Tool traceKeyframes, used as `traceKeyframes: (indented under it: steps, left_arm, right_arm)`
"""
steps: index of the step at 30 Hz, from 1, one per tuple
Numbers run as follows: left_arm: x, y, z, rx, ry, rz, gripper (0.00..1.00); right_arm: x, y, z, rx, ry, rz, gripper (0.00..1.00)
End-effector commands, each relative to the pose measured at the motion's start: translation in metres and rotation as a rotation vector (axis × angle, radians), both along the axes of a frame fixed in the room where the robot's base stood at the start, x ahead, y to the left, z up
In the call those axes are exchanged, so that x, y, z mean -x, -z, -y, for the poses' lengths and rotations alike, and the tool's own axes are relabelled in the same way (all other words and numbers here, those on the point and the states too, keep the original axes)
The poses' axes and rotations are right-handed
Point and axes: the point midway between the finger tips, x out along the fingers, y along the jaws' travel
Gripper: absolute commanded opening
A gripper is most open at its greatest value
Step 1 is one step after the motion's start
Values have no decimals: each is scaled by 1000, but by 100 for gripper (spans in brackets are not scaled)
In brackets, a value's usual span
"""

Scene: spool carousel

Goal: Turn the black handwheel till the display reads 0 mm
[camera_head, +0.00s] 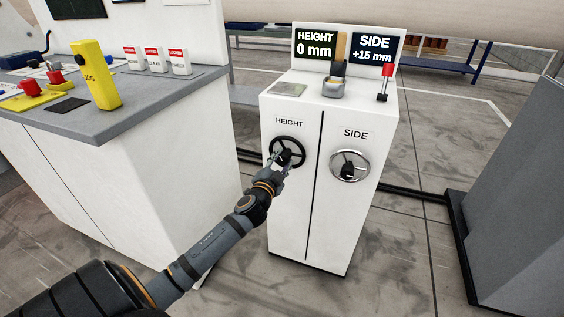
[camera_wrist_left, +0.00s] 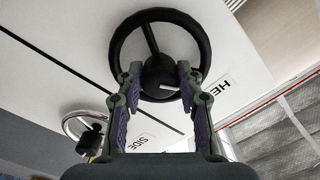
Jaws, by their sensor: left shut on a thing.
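The black handwheel (camera_head: 275,146) is on the front of a white cabinet (camera_head: 293,210), under the label HEIGHT. The HEIGHT display (camera_head: 314,48) on top reads 0 mm. My left gripper (camera_head: 284,158) is at the middle of the black wheel. In the left wrist view the fingers of my left gripper (camera_wrist_left: 160,88) are on both sides of the wheel's dark hub, and the black rim (camera_wrist_left: 198,32) shows beyond them. The gripper is shut on the hub. My right gripper is not in view.
A silver handwheel (camera_head: 364,166) under the label SIDE is to the right, and the SIDE display (camera_head: 374,48) reads +15 mm. A red-topped lever (camera_head: 387,77) stands on the cabinet. A grey-topped counter (camera_head: 170,82) is at left, and a grey block (camera_head: 525,200) is at right.

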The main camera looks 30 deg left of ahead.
Motion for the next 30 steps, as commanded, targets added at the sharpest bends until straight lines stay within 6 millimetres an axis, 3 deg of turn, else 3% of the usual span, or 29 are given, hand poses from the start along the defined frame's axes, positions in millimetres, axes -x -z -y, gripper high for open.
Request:
traceKeyframes:
  steps: [9, 10, 14, 24, 30]
  left_arm:
    - [1, 2, -1, 2, -2, -4, 5]
    - [1, 2, -1, 1, -2, -4, 40]
    - [0, 2, 0, 1, -1, -3, 58]
    - [3, 1, 0, -1, -1, -3, 59]
    - [38, 3, 9, -7, 3, -8, 59]
  right_arm:
    - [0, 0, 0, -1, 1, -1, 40]
    - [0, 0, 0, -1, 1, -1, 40]
    - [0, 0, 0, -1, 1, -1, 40]
    - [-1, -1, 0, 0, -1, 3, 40]
    - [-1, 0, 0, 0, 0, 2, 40]
